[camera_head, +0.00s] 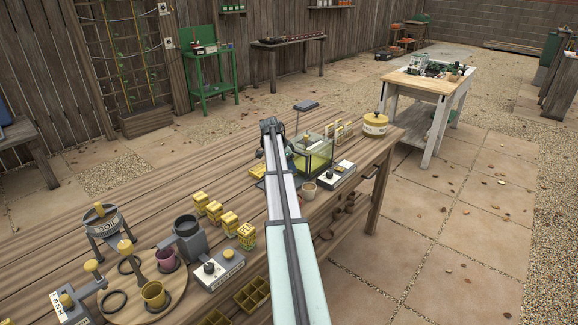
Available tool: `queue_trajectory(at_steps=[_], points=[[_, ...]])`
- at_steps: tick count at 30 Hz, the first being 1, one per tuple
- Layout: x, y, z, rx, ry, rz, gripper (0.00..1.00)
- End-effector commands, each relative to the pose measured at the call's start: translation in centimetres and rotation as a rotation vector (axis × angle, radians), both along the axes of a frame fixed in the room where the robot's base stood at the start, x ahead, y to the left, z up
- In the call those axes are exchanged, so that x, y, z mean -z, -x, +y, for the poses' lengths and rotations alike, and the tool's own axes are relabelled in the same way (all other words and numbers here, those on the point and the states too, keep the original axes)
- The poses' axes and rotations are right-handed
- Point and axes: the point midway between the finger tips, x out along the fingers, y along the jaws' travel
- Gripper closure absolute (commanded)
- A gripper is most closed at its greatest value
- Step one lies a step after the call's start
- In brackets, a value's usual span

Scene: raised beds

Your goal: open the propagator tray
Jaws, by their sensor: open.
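A clear-walled box with a yellow-green base, which looks like the propagator tray (313,161), stands on the near wooden bench, right of my arm. Its left side is partly covered by my arm, and I cannot tell how far its tray is in or out. My gripper (289,153) is at the far end of my arm, close to the left side of the box. It is small and largely hidden by my own links. It is open, with nothing seen in it. I cannot tell whether it touches the box.
A grey-white device (336,176) and a tan cup (308,190) stand just in front of the box. A round yellow lidded pot (375,124) is to its right. Several yellow packets (229,222) line the bench left of my arm. The bench (150,215) has bare boards farther left.

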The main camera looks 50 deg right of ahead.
Motion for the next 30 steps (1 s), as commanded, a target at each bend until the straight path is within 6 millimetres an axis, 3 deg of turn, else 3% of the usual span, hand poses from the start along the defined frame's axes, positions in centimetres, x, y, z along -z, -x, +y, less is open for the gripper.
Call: queue_trajectory(at_steps=[4,20,30], points=[[0.0,0.0,0.0,0.0,0.0,0.0,0.5],[-0.02,0.01,0.01,0.0,0.0,0.001,1.0],[-0.02,0.02,0.01,0.0,0.0,0.001,1.0]])
